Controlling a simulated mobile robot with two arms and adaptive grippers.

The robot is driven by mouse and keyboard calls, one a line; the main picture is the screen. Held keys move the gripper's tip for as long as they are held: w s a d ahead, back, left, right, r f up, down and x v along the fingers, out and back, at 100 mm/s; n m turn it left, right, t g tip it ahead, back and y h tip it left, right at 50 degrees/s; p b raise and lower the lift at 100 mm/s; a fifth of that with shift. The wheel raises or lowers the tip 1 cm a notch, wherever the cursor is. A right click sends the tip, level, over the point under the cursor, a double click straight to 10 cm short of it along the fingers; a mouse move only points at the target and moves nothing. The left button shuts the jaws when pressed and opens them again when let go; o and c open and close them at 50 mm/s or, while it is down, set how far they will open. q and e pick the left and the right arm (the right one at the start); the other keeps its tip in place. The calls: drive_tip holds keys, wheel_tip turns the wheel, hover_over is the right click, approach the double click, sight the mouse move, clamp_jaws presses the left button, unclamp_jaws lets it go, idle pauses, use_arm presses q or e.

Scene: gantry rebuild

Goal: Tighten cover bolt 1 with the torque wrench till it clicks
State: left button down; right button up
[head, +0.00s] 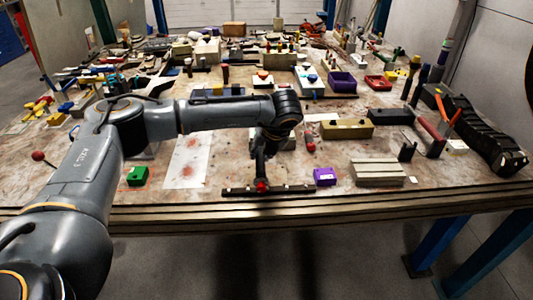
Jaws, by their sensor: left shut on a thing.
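My left gripper (262,168) points down near the front edge of the bench. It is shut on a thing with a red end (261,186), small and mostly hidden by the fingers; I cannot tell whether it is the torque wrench. A long dark bar (295,189) lies flat on the bench right at the red end; I cannot tell if they touch. I cannot make out the cover or bolt 1 for sure; my arm hides part of the bench. My right gripper is not in view.
A green block (138,176) lies left of the gripper and a purple block (325,176) right of it. A ribbed beige block (378,172), an olive block (346,129) and a black cable chain (485,135) are further right. The bench (430,190) is crowded at the back.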

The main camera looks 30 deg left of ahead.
use_arm(q)
drive_tip(key=shift+s+a+m+t, duration=0.15)
drive_tip(key=shift+s+a+m, duration=0.1)
drive_tip(key=shift+a+m, duration=0.15)
drive_tip(key=shift+s+a+m+t, duration=0.2)
drive_tip(key=shift+a+m, duration=0.1)
drive_tip(key=shift+a, duration=0.2)
drive_tip(key=shift+a, duration=0.1)
drive_tip(key=shift+s+a+m+t+h+b, duration=0.1)
drive_tip(key=shift+s+a+m+h+b, duration=0.1)
drive_tip(key=shift+a+m+b, duration=0.25)
drive_tip(key=shift+s+a+m+t+h+b, duration=0.1)
drive_tip(key=shift+s+a+m+t, duration=0.1)
drive_tip(key=shift+a+m, duration=0.3)
drive_tip(key=shift+s+a+m+t+h+b, duration=0.1)
drive_tip(key=shift+s+a+m+b, duration=0.15)
drive_tip(key=shift+a, duration=0.4)
drive_tip(key=shift+a, duration=0.1)
drive_tip(key=shift+s+a+m+t+h+b, duration=0.1)
drive_tip(key=shift+a+m+t+h+b, duration=0.2)
drive_tip(key=shift+a+m, duration=0.45)
drive_tip(key=shift+s+a+m+t+h+b, duration=0.15)
drive_tip(key=shift+a+m+b, duration=0.25)
drive_tip(key=shift+a, duration=0.55)
